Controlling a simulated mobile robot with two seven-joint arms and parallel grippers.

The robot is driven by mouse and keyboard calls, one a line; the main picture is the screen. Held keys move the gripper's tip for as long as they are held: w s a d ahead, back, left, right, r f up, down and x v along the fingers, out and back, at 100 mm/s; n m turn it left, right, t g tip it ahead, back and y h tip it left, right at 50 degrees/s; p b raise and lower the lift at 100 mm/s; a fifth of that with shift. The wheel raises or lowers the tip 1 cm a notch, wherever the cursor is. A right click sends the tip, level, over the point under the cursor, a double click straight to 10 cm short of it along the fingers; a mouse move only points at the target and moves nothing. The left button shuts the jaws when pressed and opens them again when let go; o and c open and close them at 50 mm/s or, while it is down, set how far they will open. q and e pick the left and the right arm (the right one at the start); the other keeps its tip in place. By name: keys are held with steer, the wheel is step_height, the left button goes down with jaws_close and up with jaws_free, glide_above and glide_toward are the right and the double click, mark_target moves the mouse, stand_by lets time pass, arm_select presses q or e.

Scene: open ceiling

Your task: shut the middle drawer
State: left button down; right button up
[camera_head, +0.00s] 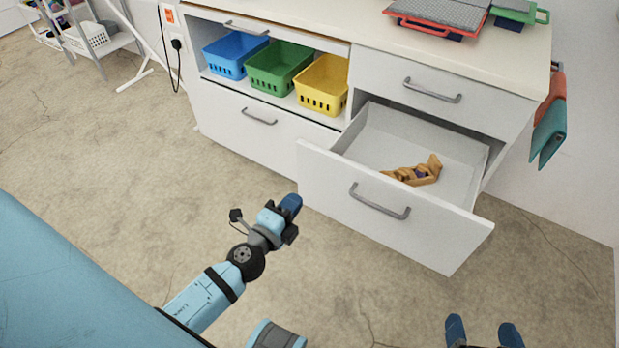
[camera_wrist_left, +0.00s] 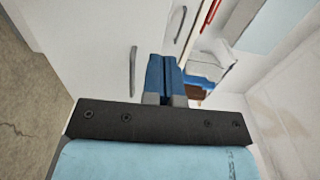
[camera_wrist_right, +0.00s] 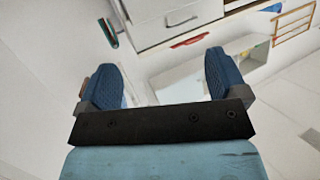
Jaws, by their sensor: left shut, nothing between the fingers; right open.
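The open white drawer (camera_head: 328,178) is pulled far out, below a shut top drawer (camera_head: 432,92) in the right part of the cabinet. Its front has a grey bar handle (camera_head: 380,203). A jointed wooden object (camera_head: 415,172) lies inside. My left gripper (camera_head: 291,204) is shut and empty, just left of the drawer front's left end; whether they touch is unclear. In the left wrist view, its closed blue fingertips (camera_wrist_left: 164,75) are near white panels and a bar handle (camera_wrist_left: 132,72). My right gripper (camera_head: 484,332) is open and empty, in front of the drawer and lower in the picture.
Blue (camera_head: 235,54), green (camera_head: 279,67) and yellow (camera_head: 322,84) baskets stand on a shelf left of the drawers. A shut drawer (camera_head: 255,130) lies below them. Red (camera_head: 436,18) and green items sit on the countertop. Cloths hang at the cabinet's right side. Open floor lies in front.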

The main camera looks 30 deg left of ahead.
arm_select(q)
steer(key=p, duration=0.2)
glide_toward(327, 160)
steer(key=w, duration=0.6)
steer(key=shift+d+r+p, duration=0.1)
steer(key=shift+p, duration=0.25)
steer(key=shift+w, duration=0.75)
arm_select(e)
steer(key=shift+s+d+f+g+h, duration=0.25)
steer(key=shift+d+f+g, duration=0.1)
steer(key=shift+f, duration=0.2)
steer(key=shift+s+d+f+g+h, duration=0.15)
steer(key=shift+s+d+f+g, duration=0.15)
steer(key=shift+f, duration=0.2)
steer(key=shift+s+d+f+g+h, duration=0.25)
steer(key=shift+d+f+g, duration=0.1)
steer(key=shift+f, duration=0.2)
arm_select(q)
steer(key=shift+w, duration=0.1)
